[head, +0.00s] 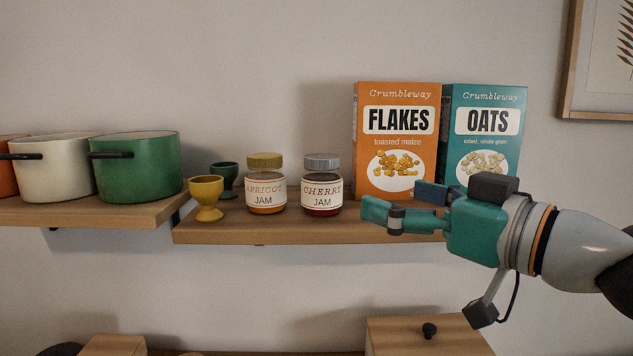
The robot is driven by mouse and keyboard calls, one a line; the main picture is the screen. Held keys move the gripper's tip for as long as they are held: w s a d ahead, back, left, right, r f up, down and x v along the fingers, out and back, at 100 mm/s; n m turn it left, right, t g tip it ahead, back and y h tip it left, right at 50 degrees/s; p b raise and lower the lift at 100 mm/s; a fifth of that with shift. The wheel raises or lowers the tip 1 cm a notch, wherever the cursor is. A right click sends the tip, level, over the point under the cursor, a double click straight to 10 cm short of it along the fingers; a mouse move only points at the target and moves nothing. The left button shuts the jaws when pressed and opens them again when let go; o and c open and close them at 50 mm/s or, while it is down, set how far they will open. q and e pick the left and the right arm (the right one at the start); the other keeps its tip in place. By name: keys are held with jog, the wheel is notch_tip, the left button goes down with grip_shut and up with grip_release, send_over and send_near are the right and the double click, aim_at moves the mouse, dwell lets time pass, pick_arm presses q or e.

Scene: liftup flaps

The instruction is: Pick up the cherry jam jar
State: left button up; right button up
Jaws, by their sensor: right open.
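The cherry jam jar (322,186) stands upright on the wooden shelf (290,230). It has a grey lid, a white label reading CHERRY JAM and dark red contents. The apricot jam jar (265,184) with a yellow lid stands just left of it, a small gap between them. My right gripper (390,203) is open and empty, to the right of the cherry jar and apart from it, in front of the cereal boxes. Its fingers point left toward the jar. My left gripper is not in view.
An orange FLAKES box (396,140) and a teal OATS box (485,135) stand behind my right gripper. A yellow egg cup (206,199) and a green egg cup (225,178) stand left of the jars. Pots, including a green pot (137,167), sit on the left shelf.

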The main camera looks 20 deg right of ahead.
aim_at(337, 181)
jog(key=p+x, duration=0.1)
jog(key=x, duration=0.7)
jog(key=shift+w+a, duration=0.25)
jog(key=shift+w, duration=0.1)
jog(key=shift+d+p+x, duration=0.15)
jog(key=shift+x, duration=1.2)
jog(key=shift+d+p+x, duration=0.15)
jog(key=shift+x, duration=1.2)
jog(key=shift+f, duration=0.1)
jog(key=shift+w, duration=0.1)
jog(key=c, duration=1.5)
